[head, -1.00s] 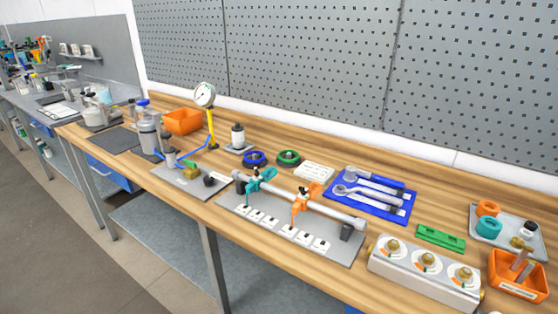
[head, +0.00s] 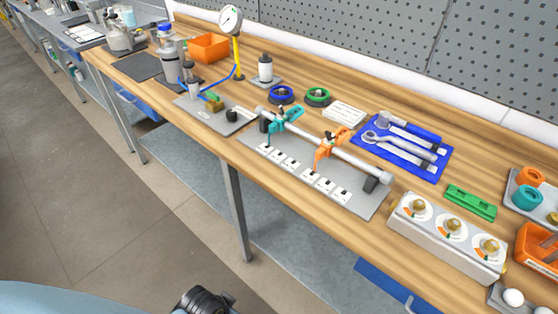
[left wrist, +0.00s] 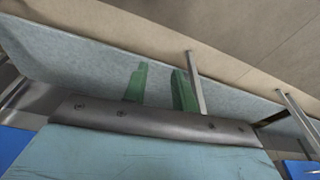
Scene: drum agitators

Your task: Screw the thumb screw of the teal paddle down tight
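The teal paddle (head: 285,119) sits on a grey shaft (head: 357,161), near the shaft's left end, in the head view. A small dark knob shows at its clamp, but its thumb screw is too small to judge how far down it is. The orange paddle (head: 328,149) sits farther right on the same shaft, above a grey plate with white labels. My left gripper (left wrist: 160,84) shows two green fingers standing apart with nothing between them. It is below or in front of the bench, away from the paddles. My right gripper is in neither view.
A blue tool mat (head: 362,152) with tools lies right of the shaft. A white box with brass knobs (head: 443,240) stands at the front right. A dial gauge on a yellow post (head: 237,62) stands at back left. The bench's front edge lies before the plate.

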